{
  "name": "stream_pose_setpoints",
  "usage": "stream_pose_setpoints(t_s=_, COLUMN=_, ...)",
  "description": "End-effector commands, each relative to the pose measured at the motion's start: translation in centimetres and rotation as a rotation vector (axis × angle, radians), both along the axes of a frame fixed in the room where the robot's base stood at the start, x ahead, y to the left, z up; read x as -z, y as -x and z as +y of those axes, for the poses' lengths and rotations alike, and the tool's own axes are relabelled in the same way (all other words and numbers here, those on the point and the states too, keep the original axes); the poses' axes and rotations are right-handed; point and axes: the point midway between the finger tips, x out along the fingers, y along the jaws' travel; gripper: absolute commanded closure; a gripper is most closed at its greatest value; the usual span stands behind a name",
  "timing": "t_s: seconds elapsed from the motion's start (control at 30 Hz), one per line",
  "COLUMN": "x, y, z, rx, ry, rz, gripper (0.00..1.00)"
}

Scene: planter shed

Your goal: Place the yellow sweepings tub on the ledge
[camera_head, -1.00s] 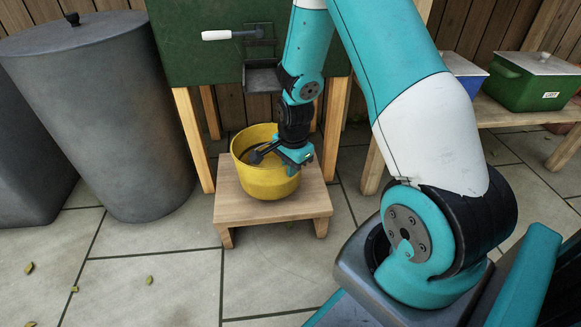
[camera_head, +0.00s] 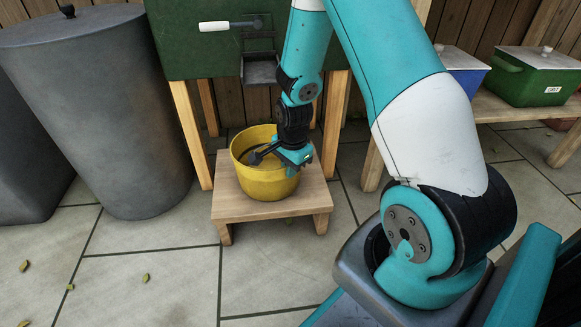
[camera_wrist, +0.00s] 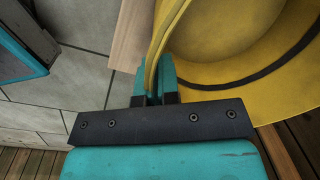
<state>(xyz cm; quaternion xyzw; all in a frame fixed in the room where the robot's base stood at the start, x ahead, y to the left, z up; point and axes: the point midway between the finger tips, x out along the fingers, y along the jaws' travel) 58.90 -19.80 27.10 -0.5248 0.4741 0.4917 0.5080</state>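The yellow sweepings tub (camera_head: 262,182) stands upright on a low wooden step (camera_head: 272,207) in the head view. My gripper (camera_head: 290,160) reaches down to the tub's right side, at its rim. In the wrist view, the two teal fingers of my gripper (camera_wrist: 154,80) lie on either side of the rim of the tub (camera_wrist: 225,30), close against it, so it looks shut on the rim. The inside of the tub has a dark band. I cannot tell which surface is the ledge.
A green cabinet (camera_head: 215,60) on wooden legs stands behind the step, with a white-handled lever (camera_head: 215,26) and a dark metal chute (camera_head: 260,70). Large grey bins (camera_head: 110,110) stand left. A bench (camera_head: 510,112) at right bears a green box (camera_head: 535,80) and a blue box (camera_head: 462,75).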

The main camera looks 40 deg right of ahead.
Motion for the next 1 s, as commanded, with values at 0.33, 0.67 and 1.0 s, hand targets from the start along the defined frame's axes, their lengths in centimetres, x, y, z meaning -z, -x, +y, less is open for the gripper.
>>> stream_pose_setpoints(t_s=0.33, x=0.5, y=0.0, z=0.0, rx=0.0, ry=0.0, rz=-0.002, gripper=0.81)
stream_pose_setpoints(t_s=0.67, x=0.5, y=0.0, z=0.0, rx=0.0, ry=0.0, rz=0.0, gripper=0.67)
stream_pose_setpoints(t_s=1.0, x=-5.5, y=0.3, z=0.0, rx=0.0, ry=0.001, rz=-0.003, gripper=0.67)
